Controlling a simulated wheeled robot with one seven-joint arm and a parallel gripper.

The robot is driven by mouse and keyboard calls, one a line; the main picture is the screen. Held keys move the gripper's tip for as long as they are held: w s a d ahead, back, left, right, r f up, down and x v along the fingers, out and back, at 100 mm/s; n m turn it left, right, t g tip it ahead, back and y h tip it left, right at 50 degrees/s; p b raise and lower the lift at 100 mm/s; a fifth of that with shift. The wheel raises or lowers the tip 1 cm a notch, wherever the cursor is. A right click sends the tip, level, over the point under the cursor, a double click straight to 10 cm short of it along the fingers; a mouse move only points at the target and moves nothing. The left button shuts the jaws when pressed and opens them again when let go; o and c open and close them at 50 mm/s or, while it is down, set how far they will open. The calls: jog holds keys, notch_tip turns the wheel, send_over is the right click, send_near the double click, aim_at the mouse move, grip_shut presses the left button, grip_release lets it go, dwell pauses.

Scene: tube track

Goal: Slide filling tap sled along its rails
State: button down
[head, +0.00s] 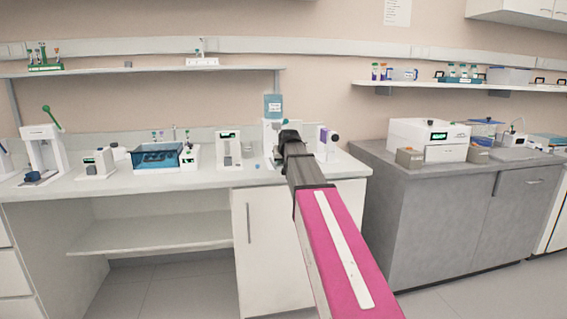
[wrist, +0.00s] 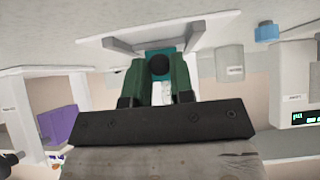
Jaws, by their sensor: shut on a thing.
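The filling station (head: 270,128) is a white stand with a blue bottle above it, on the back bench in the head view. My gripper (head: 289,137) is in front of it and hides its lower part, including the sled. In the wrist view, my gripper (wrist: 159,72) has green fingers shut around a dark round knob (wrist: 160,65). A teal block, which seems to be the filling tap sled (wrist: 165,51), shows behind the knob. The exact contact is partly hidden by the fingers.
A white device with a purple part (head: 326,141) stands close right of the station. A white device with a display (head: 229,150) stands to its left, with a blue bath (head: 158,156) further left. The bench front (head: 130,186) is mostly clear.

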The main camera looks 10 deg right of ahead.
jog(key=w, duration=0.7)
jog(key=shift+w, duration=0.1)
jog(key=c, duration=1)
grip_release()
jog(key=shift+w, duration=0.1)
jog(key=v, duration=1)
jog(key=shift+s+r, duration=0.25)
jog(key=shift+s, duration=0.05)
jog(key=shift+s, duration=0.1)
